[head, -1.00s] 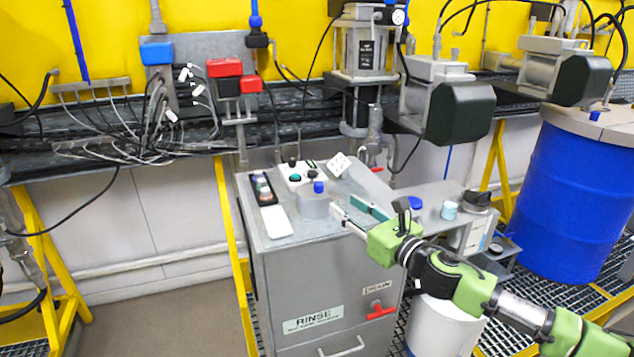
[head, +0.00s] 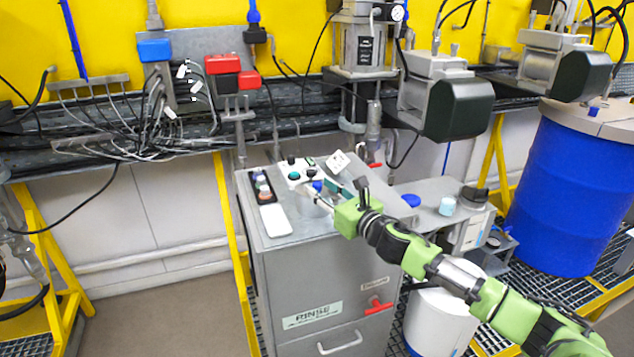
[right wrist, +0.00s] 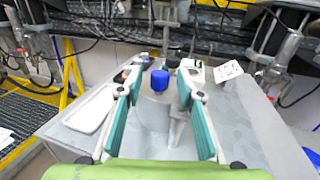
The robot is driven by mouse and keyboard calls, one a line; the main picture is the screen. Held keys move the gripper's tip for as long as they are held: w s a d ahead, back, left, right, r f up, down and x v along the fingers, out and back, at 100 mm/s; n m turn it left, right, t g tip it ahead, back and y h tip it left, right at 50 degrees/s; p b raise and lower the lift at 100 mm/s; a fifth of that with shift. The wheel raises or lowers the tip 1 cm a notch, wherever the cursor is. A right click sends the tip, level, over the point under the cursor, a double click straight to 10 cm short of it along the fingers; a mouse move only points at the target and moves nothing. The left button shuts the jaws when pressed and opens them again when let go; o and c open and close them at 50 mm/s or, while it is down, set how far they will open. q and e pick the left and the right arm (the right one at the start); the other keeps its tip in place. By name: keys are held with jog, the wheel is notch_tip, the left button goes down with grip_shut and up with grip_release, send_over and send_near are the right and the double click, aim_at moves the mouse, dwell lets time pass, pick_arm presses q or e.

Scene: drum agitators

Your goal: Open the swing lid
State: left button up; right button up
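The swing lid (head: 308,207) appears to be the round grey piece with a blue knob (head: 317,186) on top of the grey rinse cabinet. In the right wrist view, the blue knob (right wrist: 160,80) stands upright on the grey lid (right wrist: 154,110), and the lid looks closed. My right gripper (head: 318,191) reaches over the cabinet top from the right. Its two teal-padded fingers (right wrist: 160,88) are spread, with the knob between them in the picture. I cannot tell whether they touch it. My gripper partly hides the lid in the head view. My left gripper is not in view.
The cabinet top (head: 262,225) also carries a white tray (head: 276,220), a control box with buttons (head: 297,174) and a tilted white card (head: 337,161). A grey side bench (head: 430,215) stands right, with a blue drum (head: 565,195) beyond. Pump equipment (head: 365,50) rises behind.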

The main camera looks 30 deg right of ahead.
jog(key=shift+w, duration=1.15)
grip_shut()
